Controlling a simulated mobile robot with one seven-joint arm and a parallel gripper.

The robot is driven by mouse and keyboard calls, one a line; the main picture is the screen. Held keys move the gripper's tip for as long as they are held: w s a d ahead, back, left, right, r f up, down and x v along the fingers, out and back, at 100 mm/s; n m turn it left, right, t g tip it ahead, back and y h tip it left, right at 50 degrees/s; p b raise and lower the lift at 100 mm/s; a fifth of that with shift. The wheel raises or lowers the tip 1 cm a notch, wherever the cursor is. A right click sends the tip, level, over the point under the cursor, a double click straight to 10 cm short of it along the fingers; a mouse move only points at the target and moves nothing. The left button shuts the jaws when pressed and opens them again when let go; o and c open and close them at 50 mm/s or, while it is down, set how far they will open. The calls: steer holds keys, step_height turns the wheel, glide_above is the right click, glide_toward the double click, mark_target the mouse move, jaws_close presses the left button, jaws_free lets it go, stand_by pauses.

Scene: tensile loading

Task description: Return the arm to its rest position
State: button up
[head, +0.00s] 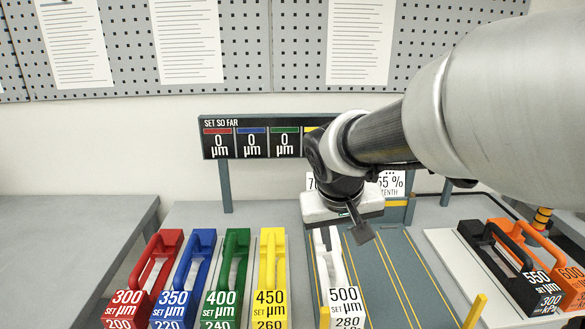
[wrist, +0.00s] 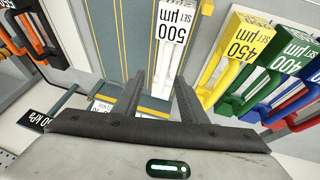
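My gripper (head: 345,228) hangs at the end of my arm, over the far end of the white 500 block (head: 345,300). In the wrist view, the two dark fingers of my gripper (wrist: 160,82) stand apart. The white block (wrist: 172,32) shows beyond and between them, its handle running toward the gripper. I cannot tell whether a finger touches the handle. The white block stands at the left side of the grey lane board (head: 395,270). My arm reaches in from the right and hides part of the display board (head: 262,137).
Red (head: 138,275), blue (head: 187,275), green (head: 231,275) and yellow (head: 271,280) handled blocks stand in a row to the left. Black (head: 510,265) and orange (head: 555,260) blocks stand at the right. The grey side table (head: 65,250) at far left is clear.

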steer(key=s+d+r+t+y, duration=0.1)
steer(key=s+d+r+y, duration=0.15)
steer(key=s, duration=1.45)
step_height(320, 180, up, 14)
steer(key=p, duration=1.3)
steer(key=shift+w+a, duration=0.15)
steer(key=shift+a, duration=0.1)
steer(key=shift+d+h, duration=0.1)
steer(key=shift+h, duration=0.15)
